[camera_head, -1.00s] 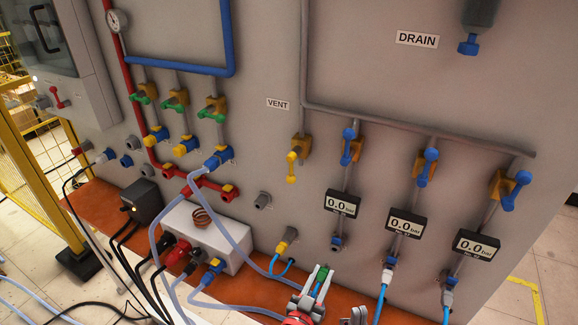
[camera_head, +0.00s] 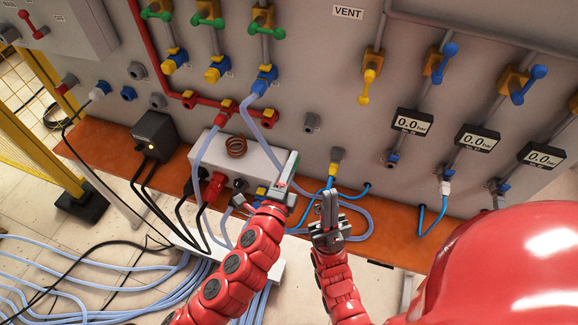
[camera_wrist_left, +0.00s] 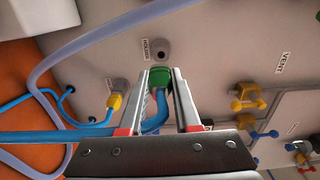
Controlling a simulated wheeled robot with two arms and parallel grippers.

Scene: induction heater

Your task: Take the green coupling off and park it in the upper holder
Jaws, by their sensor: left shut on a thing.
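The green coupling (camera_wrist_left: 160,77) sits between the fingertips of my left gripper (camera_wrist_left: 161,84) in the left wrist view, with a blue hose (camera_wrist_left: 157,120) trailing from it. The gripper is shut on it. Just beyond it is a grey round holder (camera_wrist_left: 160,50) with a dark opening, labelled HOLDER; I cannot tell whether they touch. In the head view the empty upper holder (camera_head: 311,122) is on the panel, above and right of my left gripper (camera_head: 291,165). My right gripper (camera_head: 328,197) is lower right, its fingers close together and seen nearly edge-on.
A yellow coupling (camera_head: 337,154) occupies the lower holder. A white box (camera_head: 240,160) with a copper coil and several cables is left of my grippers. Pale hoses loop around them. Gauges (camera_head: 413,121) are on the panel at right.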

